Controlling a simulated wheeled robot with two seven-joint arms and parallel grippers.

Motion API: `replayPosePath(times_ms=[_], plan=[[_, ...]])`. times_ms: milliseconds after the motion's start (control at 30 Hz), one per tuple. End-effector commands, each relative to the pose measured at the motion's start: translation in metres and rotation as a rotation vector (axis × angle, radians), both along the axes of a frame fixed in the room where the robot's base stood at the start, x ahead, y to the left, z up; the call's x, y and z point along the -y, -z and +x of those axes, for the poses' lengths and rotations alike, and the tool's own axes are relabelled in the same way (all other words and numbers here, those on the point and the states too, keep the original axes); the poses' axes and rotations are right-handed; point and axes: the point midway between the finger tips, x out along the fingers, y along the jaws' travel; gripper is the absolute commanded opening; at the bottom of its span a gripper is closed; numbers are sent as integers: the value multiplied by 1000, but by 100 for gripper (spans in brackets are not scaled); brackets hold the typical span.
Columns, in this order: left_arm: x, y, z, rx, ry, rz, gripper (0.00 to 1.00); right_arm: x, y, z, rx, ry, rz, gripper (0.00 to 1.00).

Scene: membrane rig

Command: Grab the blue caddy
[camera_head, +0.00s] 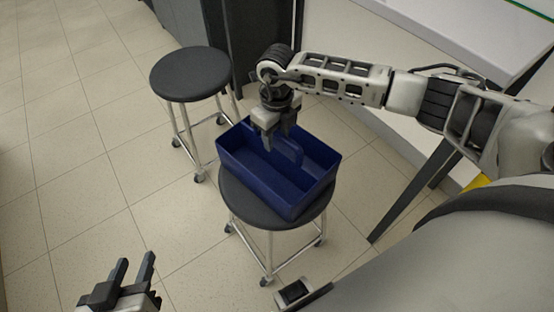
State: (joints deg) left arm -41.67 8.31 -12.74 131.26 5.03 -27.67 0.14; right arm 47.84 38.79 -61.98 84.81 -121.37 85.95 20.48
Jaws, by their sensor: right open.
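The blue caddy (292,190) is an open box with a central handle (287,149). It sits upright on the round black seat of a stool (242,203) in the middle of the view. My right gripper (277,146) points down over the caddy, its fingers at the handle; the fingers are open, and I cannot tell whether they touch it. Part of the handle is hidden behind the gripper. My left gripper (134,263) is at the lower left above the floor, its two fingers apart and empty, far from the caddy.
A second black stool (189,73) stands behind and left of the caddy's stool. A white table (470,30) lies at the upper right, with dark cabinets (261,30) at the back. The tiled floor (80,170) on the left is clear.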

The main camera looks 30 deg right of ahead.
Motion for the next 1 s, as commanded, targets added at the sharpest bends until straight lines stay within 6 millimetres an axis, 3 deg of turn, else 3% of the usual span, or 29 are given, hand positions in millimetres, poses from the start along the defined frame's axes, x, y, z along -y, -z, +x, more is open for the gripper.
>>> replayPosePath(times_ms=[200, 433, 600, 1000], plan=[[0, 3, 0, 1, 0, 1, 36, -1, 33, -3, -2, 0, 0, 42], [0, 2, 0, 4, 1, 0, 36, -1, 35, -3, 0, -1, 0, 42], [0, 1, 1, 4, 1, 0, 36, -1, 35, -3, 0, -1, 0, 0], [0, 1, 1, 6, 3, 2, 36, -1, 34, -3, 0, 0, 0, 0]])
